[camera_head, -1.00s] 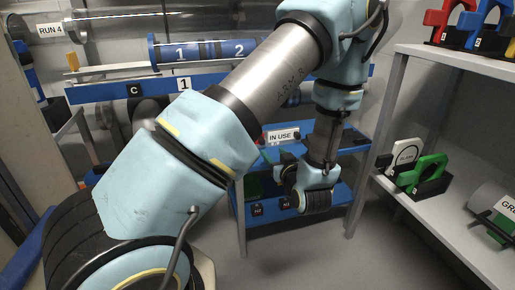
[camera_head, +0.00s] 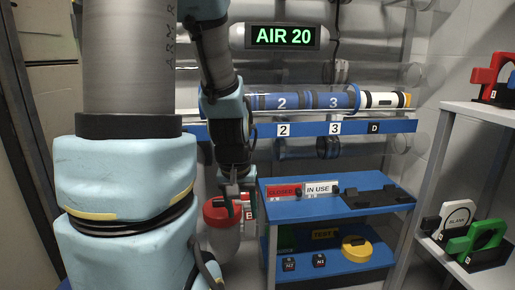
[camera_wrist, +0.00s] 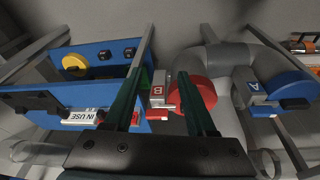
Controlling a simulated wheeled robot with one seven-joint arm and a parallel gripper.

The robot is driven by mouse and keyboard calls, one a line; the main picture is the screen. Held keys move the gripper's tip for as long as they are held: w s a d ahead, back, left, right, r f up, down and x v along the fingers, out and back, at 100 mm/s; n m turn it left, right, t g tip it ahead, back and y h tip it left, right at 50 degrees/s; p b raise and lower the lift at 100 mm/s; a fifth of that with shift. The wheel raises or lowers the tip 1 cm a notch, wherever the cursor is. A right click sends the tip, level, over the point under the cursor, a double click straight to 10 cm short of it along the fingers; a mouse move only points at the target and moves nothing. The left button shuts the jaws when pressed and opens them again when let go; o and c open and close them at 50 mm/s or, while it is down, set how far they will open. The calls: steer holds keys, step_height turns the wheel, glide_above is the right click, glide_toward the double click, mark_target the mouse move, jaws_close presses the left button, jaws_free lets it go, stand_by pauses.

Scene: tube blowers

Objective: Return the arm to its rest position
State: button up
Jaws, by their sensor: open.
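My arm rises at the left of the head view and hangs down past the tubes. My gripper (camera_head: 237,200) points downward in front of a red-capped grey pipe (camera_head: 222,212), left of the blue shelf unit. In the wrist view my gripper (camera_wrist: 163,75) shows two dark fingers spread apart with nothing held between them. The red cap (camera_wrist: 197,94) with its B tag (camera_wrist: 158,90) appears between and beside the fingers. I cannot tell whether the fingers touch it.
The blue shelf unit (camera_head: 345,212) carries CLOSED (camera_head: 284,192) and IN USE (camera_head: 321,188) signs and a yellow disc (camera_head: 357,249). A blue cap tagged A (camera_wrist: 288,84) is at right in the wrist view. Tubes run behind. A white shelf (camera_head: 480,110) stands at right.

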steer(key=s+a+r+p, duration=0.1)
steer(key=r+p, duration=1.5)
steer(key=s+a+r+g+p, duration=0.1)
steer(key=s+a+r+p, duration=0.1)
steer(key=r+p, duration=1.4)
steer(key=shift+r+y, duration=0.3)
steer(key=shift+r, duration=0.45)
